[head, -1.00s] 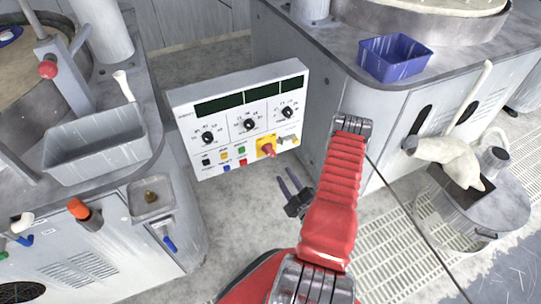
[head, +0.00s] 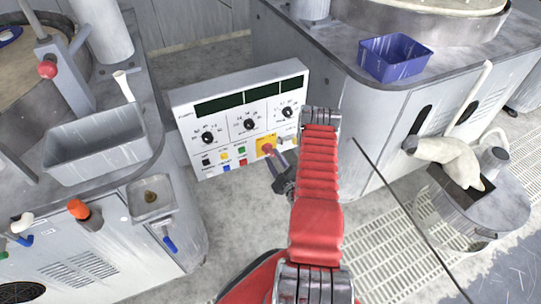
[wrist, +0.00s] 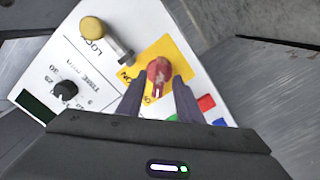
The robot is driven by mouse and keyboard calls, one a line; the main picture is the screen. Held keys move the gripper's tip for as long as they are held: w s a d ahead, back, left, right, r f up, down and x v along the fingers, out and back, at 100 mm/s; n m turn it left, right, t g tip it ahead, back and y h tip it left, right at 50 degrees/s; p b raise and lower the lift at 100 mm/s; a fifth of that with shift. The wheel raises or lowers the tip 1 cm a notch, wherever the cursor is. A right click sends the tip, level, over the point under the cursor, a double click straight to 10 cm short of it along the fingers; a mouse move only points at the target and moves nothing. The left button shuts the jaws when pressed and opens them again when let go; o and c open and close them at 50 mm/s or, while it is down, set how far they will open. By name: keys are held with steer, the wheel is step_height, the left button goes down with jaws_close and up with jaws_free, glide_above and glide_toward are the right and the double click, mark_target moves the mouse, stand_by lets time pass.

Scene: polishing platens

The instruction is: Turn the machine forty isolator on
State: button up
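The isolator's red handle (wrist: 158,70) sits on a yellow plate (wrist: 180,50) on the white control panel. In the wrist view the handle's narrow end points down toward lettering at the plate's lower edge, partly hidden by a finger. The word ON is at the plate's left. My gripper (wrist: 160,84) has its two dark fingers apart, one on each side of the handle; a firm grip is not visible. In the head view my gripper (head: 274,163) is at the panel's lower right, in front of the yellow plate (head: 262,141). No machine number is readable.
The control panel (head: 222,123) carries dark displays, black knobs and coloured buttons. A silver lock fitting (wrist: 117,48) and yellow knob (wrist: 94,28) are close to the isolator. Grey machine housings stand left and right, with a grey bin (head: 95,150) and blue bin (head: 378,66).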

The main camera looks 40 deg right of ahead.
steer(key=shift+x, duration=1.35)
steer(key=shift+c, duration=0.2)
